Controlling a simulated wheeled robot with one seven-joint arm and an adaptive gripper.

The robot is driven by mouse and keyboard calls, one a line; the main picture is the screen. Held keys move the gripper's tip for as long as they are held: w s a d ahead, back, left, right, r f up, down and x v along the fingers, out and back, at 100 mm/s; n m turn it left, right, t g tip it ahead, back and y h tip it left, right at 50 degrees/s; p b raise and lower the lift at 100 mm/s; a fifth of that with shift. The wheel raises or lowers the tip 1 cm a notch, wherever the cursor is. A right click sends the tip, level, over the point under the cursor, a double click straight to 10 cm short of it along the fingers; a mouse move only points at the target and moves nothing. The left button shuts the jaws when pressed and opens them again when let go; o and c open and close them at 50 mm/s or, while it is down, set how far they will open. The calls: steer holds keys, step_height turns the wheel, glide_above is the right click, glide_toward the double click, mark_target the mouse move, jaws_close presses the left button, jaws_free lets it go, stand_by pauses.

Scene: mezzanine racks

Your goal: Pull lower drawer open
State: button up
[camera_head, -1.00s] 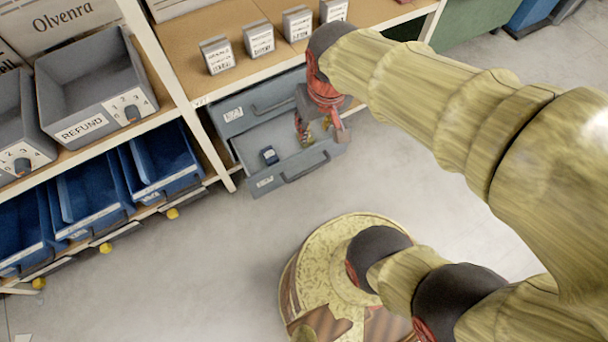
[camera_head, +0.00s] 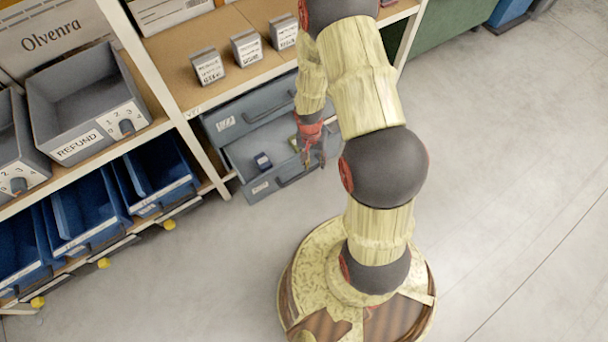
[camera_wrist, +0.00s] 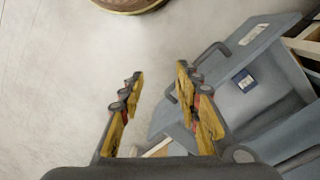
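The lower drawer (camera_head: 272,187) is grey-blue and stands pulled out beneath the closed upper drawer (camera_head: 250,117). A small dark blue box (camera_head: 263,161) lies inside it, with a greenish item (camera_head: 294,144) partly hidden by my arm. My gripper (camera_head: 313,162) appears over the right part of the lower drawer's front. In the wrist view my gripper (camera_wrist: 160,73) has its fingers spread, with only floor between the tips. The blue box also shows there (camera_wrist: 246,82).
Small labelled boxes (camera_head: 247,47) stand on the shelf above the drawers. Grey bins (camera_head: 88,90) and blue bins (camera_head: 155,170) fill the rack on the left. A white rack post (camera_head: 205,155) stands beside the drawers. The floor (camera_head: 500,190) to the right is clear.

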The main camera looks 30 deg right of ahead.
steer(key=w+f+m+t+b, duration=0.1)
steer(key=w+f+m, duration=0.2)
steer(key=f, duration=0.9)
steer(key=w+f+m+t+b, duration=0.2)
steer(key=w+f+m, duration=0.2)
steer(key=f, duration=0.7)
steer(key=shift+f+m+y, duration=0.3)
steer(key=shift+f+m, duration=0.05)
steer(key=shift+m, duration=0.45)
steer(key=shift+c, duration=0.8)
jaws_close()
steer(key=shift+s, duration=0.1)
